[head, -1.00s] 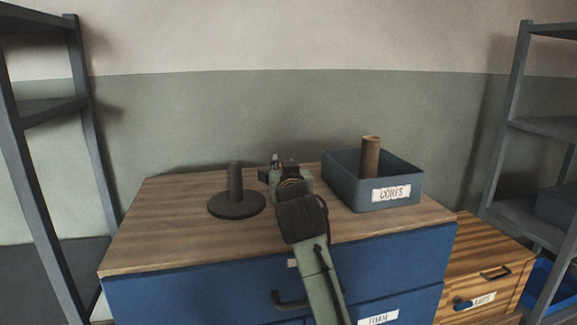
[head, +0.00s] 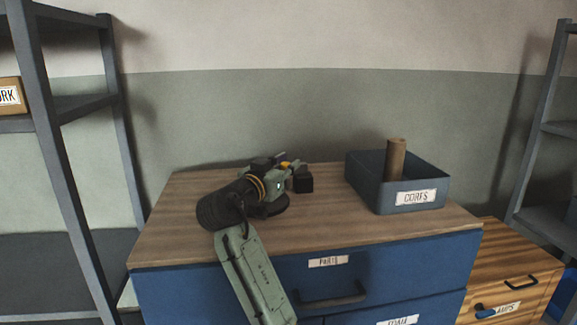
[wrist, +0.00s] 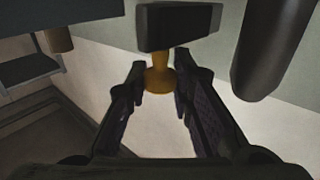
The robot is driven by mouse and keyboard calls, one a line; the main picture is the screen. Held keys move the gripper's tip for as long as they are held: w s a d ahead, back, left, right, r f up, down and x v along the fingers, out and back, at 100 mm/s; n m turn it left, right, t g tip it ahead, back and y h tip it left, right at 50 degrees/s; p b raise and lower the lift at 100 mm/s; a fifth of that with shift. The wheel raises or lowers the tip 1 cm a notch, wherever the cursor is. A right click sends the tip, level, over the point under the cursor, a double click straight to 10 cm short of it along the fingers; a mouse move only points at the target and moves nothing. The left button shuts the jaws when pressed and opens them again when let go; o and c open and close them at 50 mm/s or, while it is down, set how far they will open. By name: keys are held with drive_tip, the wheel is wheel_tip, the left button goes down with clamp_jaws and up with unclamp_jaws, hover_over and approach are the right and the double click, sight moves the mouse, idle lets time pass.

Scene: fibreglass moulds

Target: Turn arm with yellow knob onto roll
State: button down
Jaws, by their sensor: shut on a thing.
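The yellow knob (wrist: 159,76) is between my fingertips (wrist: 160,84) in the wrist view, joined to a dark block (wrist: 180,28) that looks like the end of the arm. In the head view my gripper (head: 290,169) is over the blue cabinet's top, with a bit of the yellow knob (head: 284,164) showing and the dark block (head: 303,183) just right of it. A dark round post (wrist: 272,45) stands close by in the wrist view. In the head view my arm hides most of the post and its round base (head: 276,208). I cannot make out a separate roll.
A grey bin (head: 414,198) labelled CORES holds an upright brown tube (head: 395,160) at the right of the wooden top (head: 345,222). A grey shelf rack (head: 112,100) stands at the left and another (head: 541,130) at the right. The front right of the top is clear.

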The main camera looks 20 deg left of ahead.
idle(0.3)
drive_tip(key=c, duration=1.4)
unclamp_jaws()
drive_tip(key=s, duration=1.2)
drive_tip(key=shift+a, duration=0.35)
